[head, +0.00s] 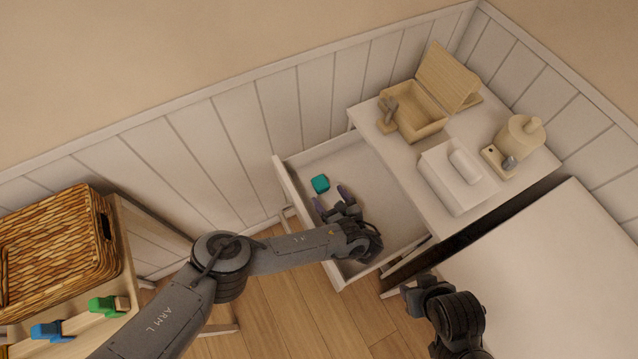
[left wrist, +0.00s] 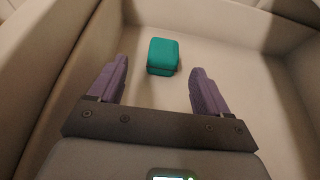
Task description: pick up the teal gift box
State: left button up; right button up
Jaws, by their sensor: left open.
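The teal gift box (head: 320,184) lies on the floor of an open white drawer (head: 371,185), near the drawer's far left corner. My left gripper (head: 331,199) reaches into the drawer, with its fingers pointing towards the box. In the left wrist view the box (left wrist: 163,56) sits ahead of the open purple fingers of the gripper (left wrist: 157,85), roughly midway between them, and nothing is between the fingers. The fingers are apart from the box. My right gripper (head: 418,294) is outside the drawer, at the lower right; its jaws are too unclear to read.
The drawer walls (head: 292,193) rise close around the box. On the cabinet top stand an open wooden box (head: 415,122), a tissue box (head: 455,180) and a beige canister (head: 520,137). A wicker basket (head: 50,245) stands at left, with green (head: 103,306) and blue (head: 47,331) items before it.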

aim_at(321, 183)
pick_arm(q)
jog(key=shift+x, duration=0.95)
jog(key=shift+w+a+f+b, duration=0.15)
jog(key=shift+w+f+b, duration=0.05)
jog(key=shift+w+b, duration=0.2)
jog(key=b+x, duration=0.1)
jog(key=x, duration=0.1)
jog(key=b+x, duration=0.1)
jog(key=x, duration=0.1)
jog(key=shift+w, duration=0.6)
jog(key=c, duration=0.9)
jog(key=shift+c, duration=0.7)
